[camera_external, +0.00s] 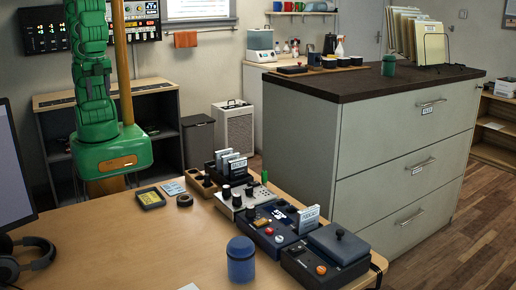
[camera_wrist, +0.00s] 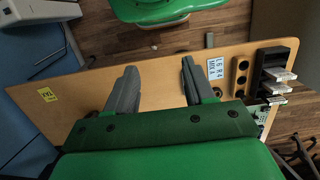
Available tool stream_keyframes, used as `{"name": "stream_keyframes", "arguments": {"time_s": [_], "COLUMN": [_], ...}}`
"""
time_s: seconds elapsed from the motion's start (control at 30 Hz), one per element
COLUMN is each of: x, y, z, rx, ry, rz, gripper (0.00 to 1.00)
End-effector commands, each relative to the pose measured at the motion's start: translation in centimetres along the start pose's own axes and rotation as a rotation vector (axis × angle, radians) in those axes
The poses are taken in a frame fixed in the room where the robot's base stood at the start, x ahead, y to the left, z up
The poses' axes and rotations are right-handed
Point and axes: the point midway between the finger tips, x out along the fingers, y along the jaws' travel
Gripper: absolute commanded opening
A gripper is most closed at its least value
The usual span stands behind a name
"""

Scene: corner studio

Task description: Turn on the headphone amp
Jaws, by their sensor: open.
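Devices stand along the right side of the desk (camera_external: 100,238) in the external view. They are a silver unit with knobs (camera_external: 240,200), a dark blue unit with a red button (camera_external: 272,233) and a black unit with a grey lid and an orange switch (camera_external: 318,262). Their labels are too small to read, so I cannot tell which is the headphone amp or whether any is on. In the wrist view my gripper (camera_wrist: 160,66) is open and empty above the desk, left of the devices. The external view shows my green arm, but not its fingers.
Headphones (camera_external: 30,260) and a monitor (camera_external: 15,165) are at the left. A blue canister (camera_external: 241,260) stands in front of the devices. A wooden holder (camera_wrist: 241,80) and a black card rack (camera_wrist: 272,70) are at the right. The desk's middle is clear.

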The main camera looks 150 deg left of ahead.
Motion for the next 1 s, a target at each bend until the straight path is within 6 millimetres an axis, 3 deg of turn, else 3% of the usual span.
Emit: {"name": "stream_keyframes", "arguments": {"time_s": [0.03, 0.17, 0.33, 1.0], "x": [0.0, -0.2, -0.9, -3.5], "y": [0.0, -0.1, -0.6, -5.5], "z": [0.0, -0.5, -2.4, -13.7], "rx": [-0.001, -0.03, -0.152, -0.876], "ry": [0.0, -0.001, 0.002, 0.005], "rz": [0.0, 0.002, 0.01, 0.06], "gripper": [0.45, 0.25, 0.0, 0.0]}}
